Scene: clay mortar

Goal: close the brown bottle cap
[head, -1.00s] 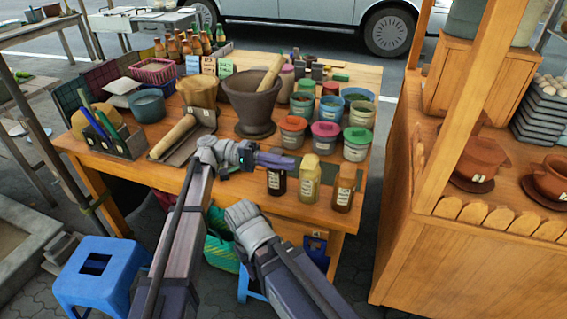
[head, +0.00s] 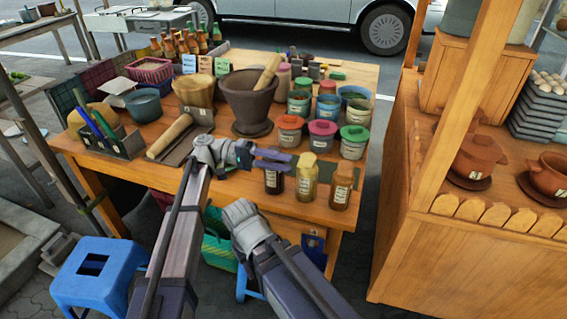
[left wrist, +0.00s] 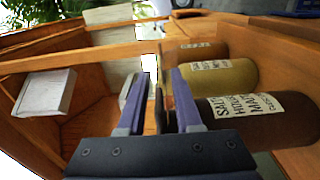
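Three bottles stand in a row at the front right of the wooden table: a dark brown bottle (head: 275,184), a yellow bottle (head: 307,178) and a brown bottle (head: 342,188). The same row lies sideways in the left wrist view, with the dark bottle (left wrist: 258,117) nearest. My left gripper (head: 277,160) is at the top of the dark bottle and hides its neck and cap. Its fingers (left wrist: 158,100) are apart, with a narrow brown thing between them; I cannot tell if this is the cap. The right arm is low in front of the table, its fingers hidden.
Lidded jars (head: 321,136) stand behind the bottles. A clay mortar (head: 248,98) with a pestle (head: 267,72) is behind my left gripper. A wooden pestle (head: 170,135) lies to the left. A wooden stall (head: 420,240) stands right, and a blue stool (head: 100,275) left.

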